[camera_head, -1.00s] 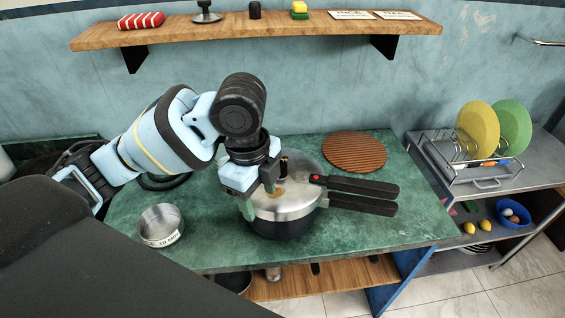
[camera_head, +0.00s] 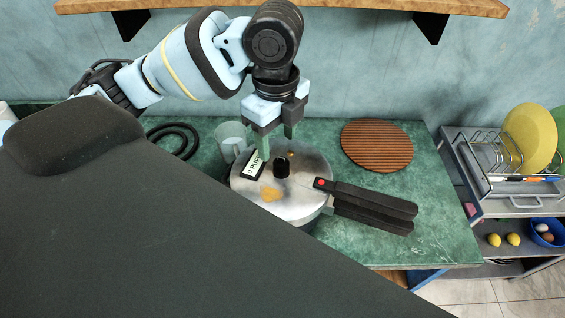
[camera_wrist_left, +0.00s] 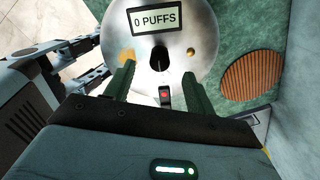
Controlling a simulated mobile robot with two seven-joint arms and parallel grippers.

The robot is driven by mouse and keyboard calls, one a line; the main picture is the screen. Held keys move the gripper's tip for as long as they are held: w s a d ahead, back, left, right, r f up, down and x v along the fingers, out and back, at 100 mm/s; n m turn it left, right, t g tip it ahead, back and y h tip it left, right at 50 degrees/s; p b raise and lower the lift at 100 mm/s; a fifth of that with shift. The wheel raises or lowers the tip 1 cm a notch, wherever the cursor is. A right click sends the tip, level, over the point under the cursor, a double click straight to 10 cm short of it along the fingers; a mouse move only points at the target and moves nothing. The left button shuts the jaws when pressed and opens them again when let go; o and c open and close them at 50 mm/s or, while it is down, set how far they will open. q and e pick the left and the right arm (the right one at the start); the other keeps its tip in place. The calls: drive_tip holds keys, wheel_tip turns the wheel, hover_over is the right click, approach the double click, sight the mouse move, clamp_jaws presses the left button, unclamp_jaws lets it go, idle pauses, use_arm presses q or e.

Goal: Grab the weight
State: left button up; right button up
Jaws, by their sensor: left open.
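The weight (camera_head: 282,168) is a small black knob-like piece standing upright on the round metal lid of a pressure cooker (camera_head: 304,195). My left gripper (camera_head: 278,142) is open above the lid. Its two green fingers point down, with no object held between them. In the left wrist view the weight (camera_wrist_left: 160,58) appears between the spread fingertips (camera_wrist_left: 160,68). A gap remains between fingers and weight in the head view.
A "0 PUFFS" sign (camera_head: 255,165) stands at the lid's left side. The cooker's black handles (camera_head: 372,202) reach right. A ribbed brown trivet (camera_head: 377,146) lies behind, a clear cup (camera_head: 231,137) at left. The dish rack (camera_head: 515,180) stands right. My dark body hides the near left.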

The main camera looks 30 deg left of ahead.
sight(281, 160)
use_arm(q)
drive_tip(key=shift+f, duration=0.4)
drive_tip(key=shift+w, duration=0.1)
drive_tip(key=shift+f, duration=0.25)
drive_tip(key=f, duration=0.1)
drive_tip(key=d+f, duration=0.1)
drive_tip(key=f, duration=0.1)
drive_tip(key=shift+f, duration=0.25)
drive_tip(key=shift+a+f, duration=0.1)
drive_tip(key=shift+f, duration=0.5)
drive_tip(key=c, duration=1.1)
